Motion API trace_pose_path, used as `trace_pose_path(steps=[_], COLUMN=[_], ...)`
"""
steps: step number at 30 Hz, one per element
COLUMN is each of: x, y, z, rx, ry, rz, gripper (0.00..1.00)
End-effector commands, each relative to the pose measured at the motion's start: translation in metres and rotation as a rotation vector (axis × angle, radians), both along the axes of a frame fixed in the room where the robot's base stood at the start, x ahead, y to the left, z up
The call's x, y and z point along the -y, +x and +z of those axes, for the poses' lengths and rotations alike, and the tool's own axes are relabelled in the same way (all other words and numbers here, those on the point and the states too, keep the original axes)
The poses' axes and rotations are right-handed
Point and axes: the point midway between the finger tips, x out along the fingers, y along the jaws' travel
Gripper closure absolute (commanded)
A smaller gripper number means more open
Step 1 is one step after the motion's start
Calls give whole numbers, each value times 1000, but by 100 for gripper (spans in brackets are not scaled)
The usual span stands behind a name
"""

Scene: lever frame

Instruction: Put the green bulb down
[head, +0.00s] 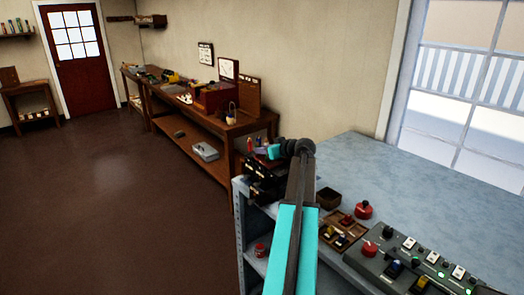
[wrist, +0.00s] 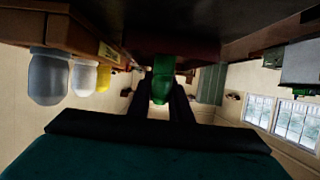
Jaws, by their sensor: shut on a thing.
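The green bulb (wrist: 162,82) is between the two dark fingers of my gripper (wrist: 161,92) in the wrist view, near the picture's middle. My gripper is shut on it. The bulb's upper end is close to a dark brown surface (wrist: 160,42); I cannot tell whether they touch. In the head view my arm reaches away to the left end of the grey-blue bench (head: 390,170), and the arm hides the fingers and the green bulb there.
In the head view a switch panel (head: 420,262), a small wooden tray (head: 345,228) and a red knob (head: 363,209) are on the bench. A wooden workbench (head: 230,125) stands behind.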

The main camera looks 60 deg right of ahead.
Motion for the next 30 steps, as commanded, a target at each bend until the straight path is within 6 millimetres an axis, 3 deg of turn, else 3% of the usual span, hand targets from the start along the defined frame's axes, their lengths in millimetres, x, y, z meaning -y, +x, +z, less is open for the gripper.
trace_pose_path(steps=[6,7,10,25,30], x=[0,0,0,-1,-6], y=[0,0,0,0,-17], z=[-2,-2,-1,1,5], rx=[0,0,0,0,1], ry=[0,0,0,0,-1], rz=[0,0,1,1,-1], gripper=[100,80,63,63,63])
